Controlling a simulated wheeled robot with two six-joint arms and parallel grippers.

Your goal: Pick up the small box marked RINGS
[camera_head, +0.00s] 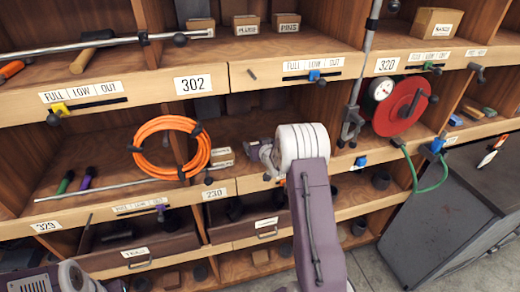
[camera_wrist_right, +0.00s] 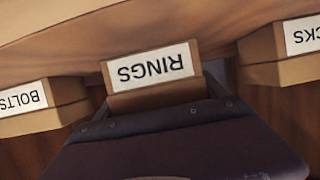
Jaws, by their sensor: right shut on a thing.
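The small box marked RINGS (camera_wrist_right: 153,72) shows in the right wrist view, its label upside down in that picture. My right gripper (camera_wrist_right: 157,98) is shut on it, with the dark gripper body just below the box in the picture. In the head view my right arm reaches into the middle shelf bay, and the gripper (camera_head: 264,157) shows at the left of the white wrist. The RINGS box cannot be made out in the head view. My left gripper is not in view.
A BOLTS box (camera_wrist_right: 40,106) and another box with a label ending in CKS (camera_wrist_right: 285,52) flank the RINGS box closely. An orange hose coil (camera_head: 140,150) hangs left of the bay. A red reel (camera_head: 400,106) stands to the right.

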